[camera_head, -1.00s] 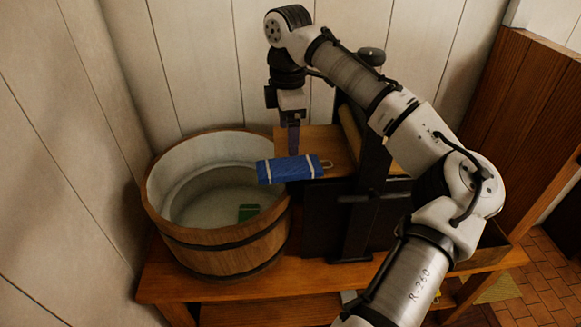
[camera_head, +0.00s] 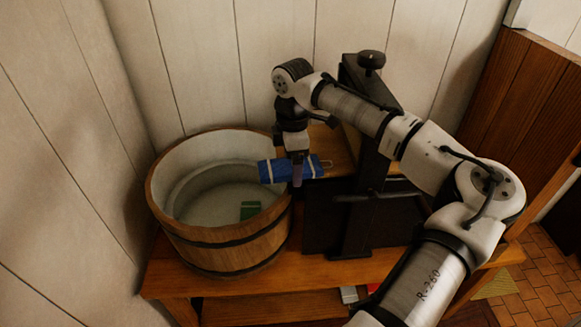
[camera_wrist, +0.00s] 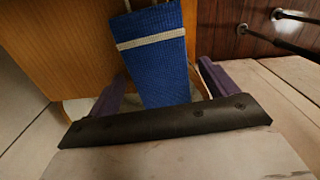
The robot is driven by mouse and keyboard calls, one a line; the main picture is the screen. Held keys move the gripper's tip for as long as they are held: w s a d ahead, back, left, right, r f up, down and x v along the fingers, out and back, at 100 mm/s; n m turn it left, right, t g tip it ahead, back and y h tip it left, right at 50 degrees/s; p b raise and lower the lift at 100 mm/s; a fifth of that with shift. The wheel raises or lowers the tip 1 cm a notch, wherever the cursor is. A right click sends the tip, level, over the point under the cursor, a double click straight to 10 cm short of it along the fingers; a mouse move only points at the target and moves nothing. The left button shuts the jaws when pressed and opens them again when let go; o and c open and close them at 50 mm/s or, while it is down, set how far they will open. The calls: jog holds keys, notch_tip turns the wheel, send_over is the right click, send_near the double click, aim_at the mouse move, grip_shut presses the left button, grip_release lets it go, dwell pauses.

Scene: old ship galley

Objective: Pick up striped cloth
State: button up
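The striped cloth (camera_head: 313,166) is blue with pale stripes. It lies on the wooden board (camera_head: 328,145) at the tub's right edge, its left end sticking out toward the tub. My gripper (camera_head: 297,180) is lowered at the cloth and hides part of it. In the wrist view, the cloth (camera_wrist: 155,60) runs between the two purple fingers of my gripper (camera_wrist: 160,82), with gaps beside it. The gripper is open around the cloth.
A wooden tub (camera_head: 220,250) with a green block (camera_head: 250,210) inside stands left on the wooden bench (camera_head: 215,290). A dark upright frame (camera_head: 360,205) stands right of the cloth. A plank wall (camera_head: 200,60) is close behind.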

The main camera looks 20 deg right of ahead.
jog(key=c, duration=1.1)
jog(key=shift+r, duration=0.1)
